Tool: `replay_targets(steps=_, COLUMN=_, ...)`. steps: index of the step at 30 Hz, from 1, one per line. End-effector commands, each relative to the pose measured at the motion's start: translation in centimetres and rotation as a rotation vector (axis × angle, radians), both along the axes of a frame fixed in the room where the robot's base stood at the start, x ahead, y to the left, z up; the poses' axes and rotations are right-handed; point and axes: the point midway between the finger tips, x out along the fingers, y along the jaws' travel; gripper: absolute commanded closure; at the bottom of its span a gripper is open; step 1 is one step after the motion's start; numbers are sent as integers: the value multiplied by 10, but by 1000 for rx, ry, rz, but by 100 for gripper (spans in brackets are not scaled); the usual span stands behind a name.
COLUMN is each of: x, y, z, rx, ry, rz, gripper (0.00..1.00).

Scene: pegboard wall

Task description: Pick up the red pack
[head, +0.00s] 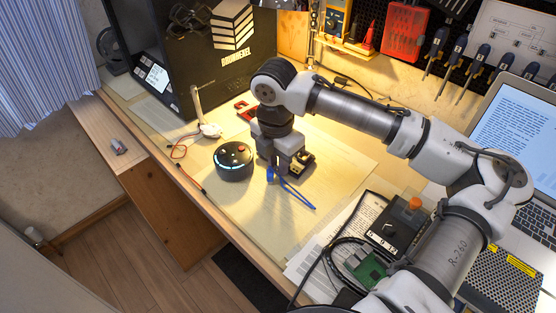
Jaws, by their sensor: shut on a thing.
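My gripper (280,168) points down at the lit desk mat, in the middle of the head view. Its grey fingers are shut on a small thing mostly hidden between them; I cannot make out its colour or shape. A red object (244,110), perhaps the red pack, lies behind my gripper to the left, partly covered by my arm. A dark and yellow item (301,161) is close against the right side of the fingers.
A round black speaker (234,161) with a lit ring stands just left of my gripper. A white stand (207,127) is behind it. A large black box (195,50) fills the back left. A laptop (515,130) is at right.

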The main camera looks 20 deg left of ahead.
Motion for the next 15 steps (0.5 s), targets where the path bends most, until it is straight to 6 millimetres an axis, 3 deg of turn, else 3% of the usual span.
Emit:
replay_targets(steps=7, x=0, y=0, z=-4, rx=-1, ry=1, rz=0, gripper=100)
replay_targets(steps=8, x=0, y=0, z=-3, rx=-1, ry=0, rz=0, gripper=76)
replay_targets(steps=12, x=0, y=0, z=-3, rx=-1, ry=0, rz=0, gripper=58)
replay_targets(steps=15, x=0, y=0, z=-3, rx=-1, ry=0, rz=0, gripper=58)
